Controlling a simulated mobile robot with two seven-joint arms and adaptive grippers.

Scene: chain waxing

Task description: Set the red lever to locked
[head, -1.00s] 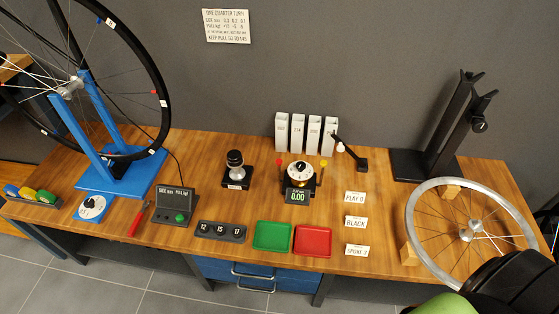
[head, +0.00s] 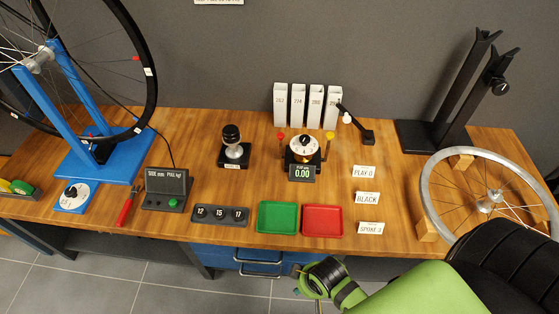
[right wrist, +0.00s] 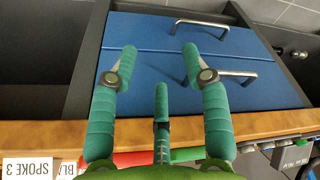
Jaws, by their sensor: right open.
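A small red-tipped lever (head: 281,137) stands at the left side of the dial unit (head: 304,150), opposite a yellow-tipped lever (head: 330,136). Any lock marking on it is too small to read. My right gripper (head: 316,280) is in front of the bench's front edge, low and below the red tray, well apart from the red-tipped lever. In the right wrist view my right gripper (right wrist: 160,62) has its teal fingers spread with nothing between them. The red-tipped lever does not show there. My left gripper is not in view.
A green tray (head: 277,233) and a red tray (head: 322,234) lie near the front edge. Blue drawers (right wrist: 170,65) with metal handles are below. A spoked rim (head: 429,200) lies at right.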

